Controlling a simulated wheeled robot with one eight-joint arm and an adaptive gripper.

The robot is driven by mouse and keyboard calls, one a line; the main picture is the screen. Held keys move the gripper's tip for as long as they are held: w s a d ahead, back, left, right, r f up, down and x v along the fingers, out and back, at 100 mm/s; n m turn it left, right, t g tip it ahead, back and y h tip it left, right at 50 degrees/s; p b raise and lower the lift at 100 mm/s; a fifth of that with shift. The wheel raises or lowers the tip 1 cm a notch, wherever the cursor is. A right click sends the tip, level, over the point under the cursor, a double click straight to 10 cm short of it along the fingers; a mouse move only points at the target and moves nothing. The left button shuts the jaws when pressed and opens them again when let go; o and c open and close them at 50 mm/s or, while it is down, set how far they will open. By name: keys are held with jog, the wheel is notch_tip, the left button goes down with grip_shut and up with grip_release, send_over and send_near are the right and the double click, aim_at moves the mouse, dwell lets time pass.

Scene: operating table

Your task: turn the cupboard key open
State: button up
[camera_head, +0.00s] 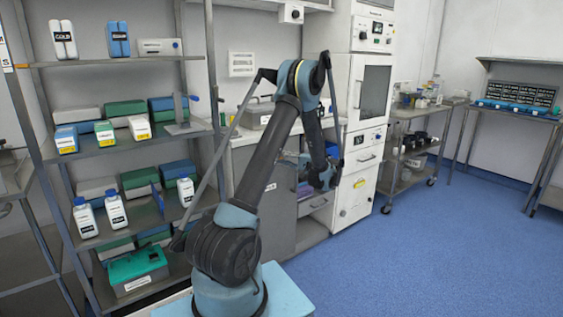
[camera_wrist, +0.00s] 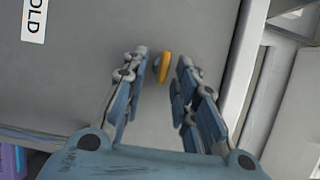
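The key is a small orange-yellow piece (camera_wrist: 164,68) standing on a flat grey cupboard door (camera_wrist: 90,50) in the wrist view. My gripper (camera_wrist: 161,62) is open, with one finger on each side of the key. In the head view my gripper (camera_head: 322,180) is in front of the grey and white cabinets, and the key cannot be made out there. The grey cupboard (camera_head: 268,205) shows partly behind my arm.
A white label (camera_wrist: 35,18) with black letters is on the door. A pale frame edge (camera_wrist: 240,75) runs along the door's right. In the head view, a loaded shelf rack (camera_head: 205,120) stands left and a wheeled cart (camera_head: 408,150) right. Blue floor (camera_head: 440,250) is clear at right.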

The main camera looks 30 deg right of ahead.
jog(key=v, duration=1.1)
jog(key=shift+s+d, duration=0.2)
jog(key=shift+s, duration=0.1)
